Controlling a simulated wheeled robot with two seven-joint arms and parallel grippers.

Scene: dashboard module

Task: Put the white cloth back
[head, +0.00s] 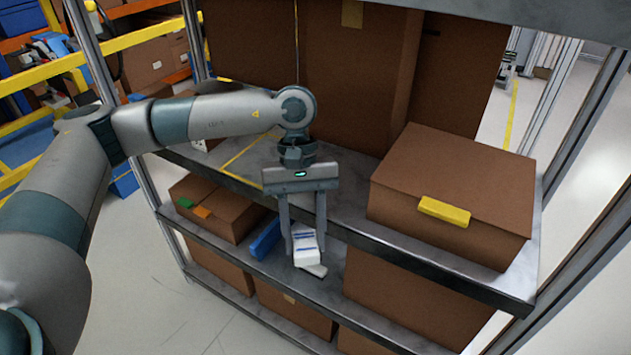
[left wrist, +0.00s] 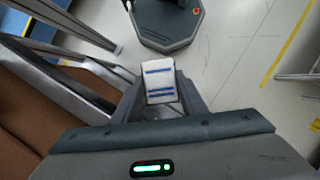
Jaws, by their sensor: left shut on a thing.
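The white cloth (head: 306,249) is a small folded white piece with blue stripes. My left gripper (head: 304,238) is shut on it and points down in front of the metal shelf rack. In the left wrist view, the cloth (left wrist: 158,82) sits between the two fingers of my left gripper (left wrist: 160,100), with its blue stripes facing the camera. A light flat piece (head: 316,270) shows just below the cloth in the head view; I cannot tell what it is. My right gripper is not in view.
A large brown box (head: 450,185) with a yellow label stands on the shelf (head: 345,165) to the right. A blue item (head: 265,240) and a brown box (head: 213,208) sit to the left of the cloth. Bare shelf shows between the boxes.

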